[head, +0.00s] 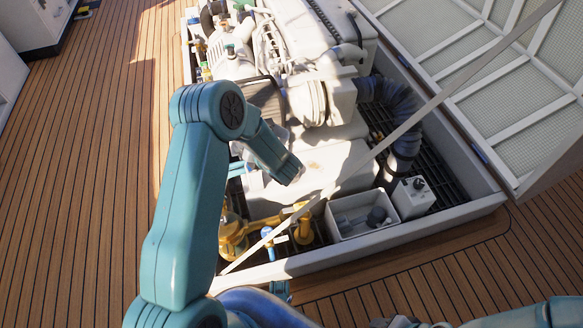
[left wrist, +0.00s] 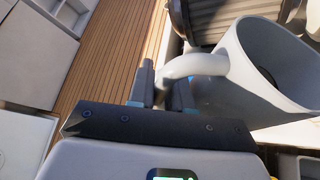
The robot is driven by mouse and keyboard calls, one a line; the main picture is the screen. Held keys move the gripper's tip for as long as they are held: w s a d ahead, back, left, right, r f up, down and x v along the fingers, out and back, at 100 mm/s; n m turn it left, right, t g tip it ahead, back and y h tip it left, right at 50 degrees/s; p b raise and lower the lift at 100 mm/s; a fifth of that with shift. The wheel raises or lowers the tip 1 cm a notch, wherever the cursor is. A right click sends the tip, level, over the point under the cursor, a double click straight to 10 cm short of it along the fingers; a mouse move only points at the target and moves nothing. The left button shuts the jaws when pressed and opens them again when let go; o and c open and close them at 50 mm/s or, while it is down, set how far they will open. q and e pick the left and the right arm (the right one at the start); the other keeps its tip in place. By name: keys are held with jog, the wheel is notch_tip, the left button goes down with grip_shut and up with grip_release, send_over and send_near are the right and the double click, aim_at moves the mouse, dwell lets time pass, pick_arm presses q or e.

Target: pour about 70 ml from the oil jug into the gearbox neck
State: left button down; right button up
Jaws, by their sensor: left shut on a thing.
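The oil jug (left wrist: 262,72) is a pale grey, open-topped vessel in the left wrist view, tilted in that picture, with its mouth toward the upper right. My left gripper (left wrist: 160,86) is shut on its looped handle. In the head view my left arm bends over the engine bay, and its forearm hides the gripper and most of the jug. The gearbox neck cannot be made out; a pale housing (head: 318,163) lies beside the forearm. Whether any oil flows cannot be seen. My right gripper (head: 402,322) barely shows at the bottom edge, and its jaws cannot be read.
A white engine (head: 310,40) fills the back of the bay. A black corrugated hose (head: 392,100), yellow pipework (head: 235,232), an open grey bin (head: 340,229) and a small white box (head: 413,196) surround it. A pale strut (head: 430,100) crosses the bay diagonally. Planked deck lies left.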

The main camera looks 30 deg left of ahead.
pick_arm(q)
jog(key=shift+w+d+f+m+g, duration=0.25)
jog(key=shift+w+m+g, duration=0.15)
jog(key=shift+w, duration=0.1)
jog(key=shift+w+f+p, duration=0.1)
jog(key=shift+w+p, duration=0.05)
jog(key=shift+p, duration=0.15)
jog(key=shift+r+m+y+p, duration=0.3)
jog(key=shift+p, duration=0.05)
jog(key=shift+w+d+r+m+g+p, duration=0.1)
jog(key=shift+w+r+m+g+p, duration=0.15)
jog(key=shift+r+p, duration=0.2)
jog(key=shift+w+d+r+m+g+p, duration=0.15)
jog(key=shift+r+m+p, duration=0.1)
jog(key=shift+r+p, duration=0.15)
jog(key=shift+w+y, duration=0.1)
jog(key=shift+y, duration=0.2)
dwell(0.4)
jog(key=shift+s+d+m, duration=0.2)
jog(key=shift+m, duration=0.1)
dwell(1.3)
jog(key=shift+w+m+g+b, duration=0.15)
jog(key=shift+m+g+b, duration=0.15)
jog(key=shift+b, duration=0.05)
dwell(2.4)
